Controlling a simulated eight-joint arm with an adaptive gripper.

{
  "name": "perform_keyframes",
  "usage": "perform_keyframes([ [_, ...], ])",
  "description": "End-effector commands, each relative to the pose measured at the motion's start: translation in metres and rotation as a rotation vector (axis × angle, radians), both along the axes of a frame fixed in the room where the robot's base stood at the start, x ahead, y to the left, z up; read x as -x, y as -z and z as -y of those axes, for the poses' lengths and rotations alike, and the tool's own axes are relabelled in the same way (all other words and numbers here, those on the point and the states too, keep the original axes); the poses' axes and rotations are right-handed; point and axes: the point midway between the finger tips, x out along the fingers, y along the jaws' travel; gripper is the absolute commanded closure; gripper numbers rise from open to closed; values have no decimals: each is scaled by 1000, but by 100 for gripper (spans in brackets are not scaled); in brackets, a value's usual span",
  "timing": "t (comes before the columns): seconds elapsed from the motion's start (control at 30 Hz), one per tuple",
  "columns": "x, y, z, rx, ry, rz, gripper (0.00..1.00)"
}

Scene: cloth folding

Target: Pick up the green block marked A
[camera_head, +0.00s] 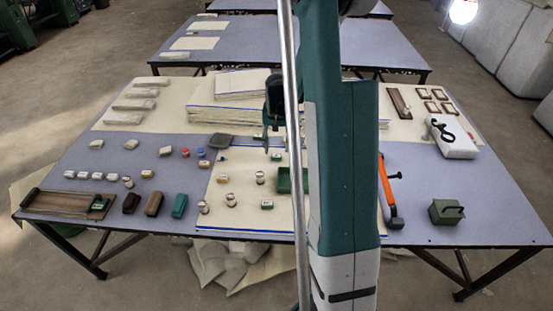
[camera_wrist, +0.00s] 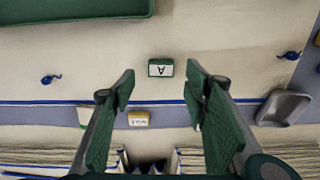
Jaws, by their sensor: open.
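The green block marked A (camera_wrist: 160,68) lies on the cream cloth in the wrist view, its white top with the letter facing up and upside down in the picture. In the head view a small block that appears to be it (camera_head: 276,157) lies just in front of my gripper. My gripper (camera_wrist: 160,88) is open and empty, pointing down, with its two green-padded fingers spread left and right. The block shows between and beyond the fingertips, touching neither. The gripper also shows in the head view (camera_head: 268,148), partly hidden by my arm.
A green tray (camera_head: 284,182) stands close by, partly behind my arm. A grey tray (camera_head: 220,141) lies left of the gripper. A yellowish block (camera_wrist: 139,119) sits near the blue line. Stacked cloths (camera_head: 232,92) rise behind. Several small blocks and round pieces are scattered left.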

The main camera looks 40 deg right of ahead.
Motion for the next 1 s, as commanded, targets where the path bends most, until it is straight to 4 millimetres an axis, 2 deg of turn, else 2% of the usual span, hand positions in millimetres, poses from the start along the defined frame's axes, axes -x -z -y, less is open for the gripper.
perform_keyframes([
  [0.37, 0, 5, 0, 0, 0, 0, 55],
  [0.73, -2, 43, 0, 0, 0, 0, 55],
  [1.0, -2, 52, 0, -1, 0, 1, 55],
])
